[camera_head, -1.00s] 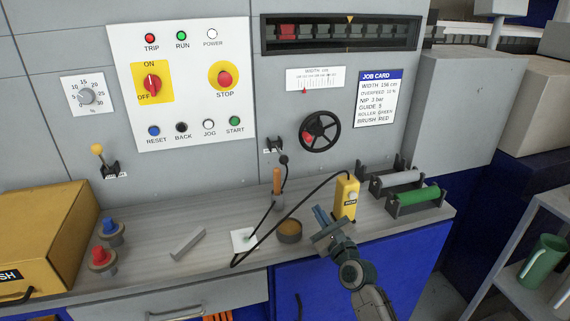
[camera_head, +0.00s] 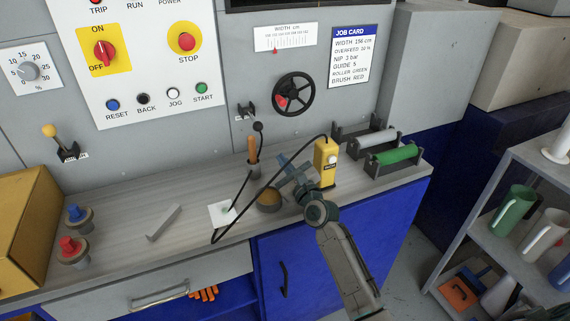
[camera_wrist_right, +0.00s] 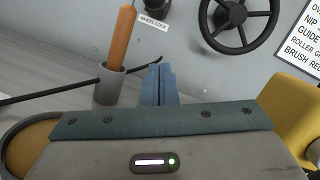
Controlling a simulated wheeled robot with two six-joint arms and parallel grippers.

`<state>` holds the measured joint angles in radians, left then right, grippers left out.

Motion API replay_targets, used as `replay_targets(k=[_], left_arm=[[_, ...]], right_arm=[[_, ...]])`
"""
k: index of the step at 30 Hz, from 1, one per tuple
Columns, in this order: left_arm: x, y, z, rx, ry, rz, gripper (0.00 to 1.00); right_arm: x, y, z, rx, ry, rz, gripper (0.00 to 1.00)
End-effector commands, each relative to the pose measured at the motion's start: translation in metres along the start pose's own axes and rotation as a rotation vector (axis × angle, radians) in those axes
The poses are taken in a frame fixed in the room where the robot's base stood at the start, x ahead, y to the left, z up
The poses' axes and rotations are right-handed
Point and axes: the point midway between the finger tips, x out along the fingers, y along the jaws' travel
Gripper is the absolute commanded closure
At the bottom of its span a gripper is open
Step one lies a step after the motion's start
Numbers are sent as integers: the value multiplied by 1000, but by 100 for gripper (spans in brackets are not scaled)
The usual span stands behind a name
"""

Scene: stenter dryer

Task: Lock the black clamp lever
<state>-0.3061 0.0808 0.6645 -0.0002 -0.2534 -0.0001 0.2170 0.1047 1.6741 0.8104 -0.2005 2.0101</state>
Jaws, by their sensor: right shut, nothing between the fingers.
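The black clamp lever (camera_head: 258,127) is on the grey panel, left of and below the black handwheel (camera_head: 293,94). Its round black knob points down and out from a small black bracket (camera_head: 246,110). In the right wrist view the black knob (camera_wrist_right: 237,12) is cut by the top edge, near a "WHEEL LOCK" label (camera_wrist_right: 153,22). My right gripper (camera_head: 283,160) is shut and empty, its blue fingers together. It is over the worktop, below and to the right of the lever, apart from it. The fingers also show in the right wrist view (camera_wrist_right: 160,75). My left gripper is not in view.
A grey cup with a wooden handle (camera_head: 253,152) stands below the lever. A yellow box (camera_head: 327,163) with a black cable is right of my gripper. A round brown-filled dish (camera_head: 269,200) lies below it. Rollers (camera_head: 396,155) stand at the right.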

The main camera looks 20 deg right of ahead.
Motion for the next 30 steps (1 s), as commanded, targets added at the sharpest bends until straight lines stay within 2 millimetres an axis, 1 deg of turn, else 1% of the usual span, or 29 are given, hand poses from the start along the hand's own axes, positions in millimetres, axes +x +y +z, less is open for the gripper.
replay_targets(k=[1, 9, 11, 12, 16, 21, 30], left_arm=[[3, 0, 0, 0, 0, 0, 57], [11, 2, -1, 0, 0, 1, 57], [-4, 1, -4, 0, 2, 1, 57], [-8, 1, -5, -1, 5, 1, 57], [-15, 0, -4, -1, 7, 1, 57], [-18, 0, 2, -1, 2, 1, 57], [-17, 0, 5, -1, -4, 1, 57]], right_arm=[[12, 0, 0, 0, -2, -1, 100], [66, 0, 0, 2, -1, 0, 100], [68, -3, 16, 0, -1, 0, 100], [69, -2, 21, 0, -1, 0, 100], [72, -1, 33, 0, 0, 1, 100], [73, 0, 39, 0, 0, 1, 100], [73, 0, 39, -1, 0, 0, 100]])
